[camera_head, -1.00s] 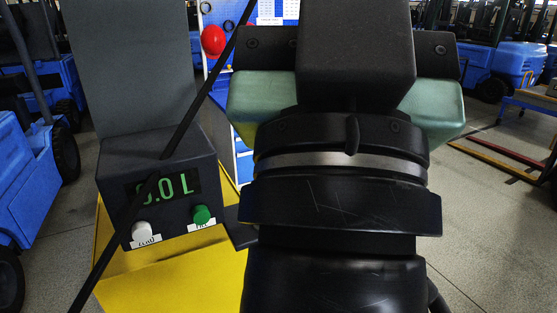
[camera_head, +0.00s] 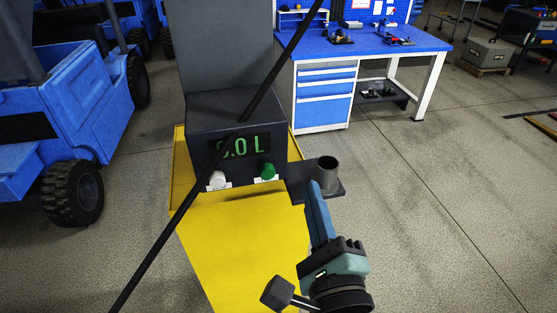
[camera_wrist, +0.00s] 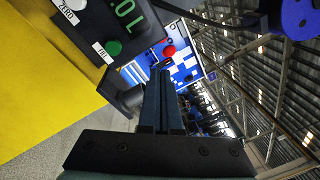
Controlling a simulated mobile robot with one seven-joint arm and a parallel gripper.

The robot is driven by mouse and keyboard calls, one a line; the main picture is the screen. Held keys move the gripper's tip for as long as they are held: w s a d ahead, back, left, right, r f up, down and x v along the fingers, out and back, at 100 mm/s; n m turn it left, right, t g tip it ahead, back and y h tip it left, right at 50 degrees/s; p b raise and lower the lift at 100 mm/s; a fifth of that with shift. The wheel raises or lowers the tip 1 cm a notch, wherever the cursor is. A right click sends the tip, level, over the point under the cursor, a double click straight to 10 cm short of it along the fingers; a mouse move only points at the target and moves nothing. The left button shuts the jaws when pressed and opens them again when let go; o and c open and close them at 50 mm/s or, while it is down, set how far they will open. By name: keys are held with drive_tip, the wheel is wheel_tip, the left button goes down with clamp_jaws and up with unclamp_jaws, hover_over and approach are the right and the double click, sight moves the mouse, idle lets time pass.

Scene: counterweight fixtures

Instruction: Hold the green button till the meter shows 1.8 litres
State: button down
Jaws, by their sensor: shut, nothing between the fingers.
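The green button (camera_head: 267,171) is on the front of a dark grey box, below and to the right of centre of its meter (camera_head: 239,146). The meter shows green characters ending in ".0 L"; a slanting dark bar partly hides the first digit. The green button (camera_wrist: 114,47), labelled "FILL", also shows in the wrist view, left of my fingers. A white button (camera_head: 217,180), labelled "ZERO" in the wrist view, is to its left. My gripper (camera_head: 314,190) is shut and empty, right of and below the green button in the head view, apart from it.
A dark cylindrical cup (camera_head: 328,172) on a side bracket is close to my fingertips. A yellow base (camera_head: 235,240) carries the box. The thin dark bar (camera_head: 262,98) crosses in front. A blue forklift (camera_head: 75,100) is at left and a blue workbench (camera_head: 375,44) behind.

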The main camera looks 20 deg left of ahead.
drive_tip(key=s+a+f+m+g+y+p, duration=0.1)
drive_tip(key=s+f+m, duration=0.4)
drive_tip(key=m, duration=0.4)
drive_tip(key=shift+s+f+m+g+p, duration=0.3)
drive_tip(key=shift+s+f+m+p, duration=0.1)
drive_tip(key=shift+f, duration=0.4)
drive_tip(key=shift+w+a, duration=0.1)
drive_tip(key=shift+w, duration=0.05)
drive_tip(key=p, duration=0.4)
approach(268, 175)
drive_tip(key=x, duration=0.5)
drive_tip(key=shift+w+a+r, duration=0.1)
drive_tip(key=shift+w+r, duration=0.05)
drive_tip(key=shift+w, duration=0.1)
drive_tip(key=shift+w+a, duration=0.4)
drive_tip(key=shift+w, duration=0.15)
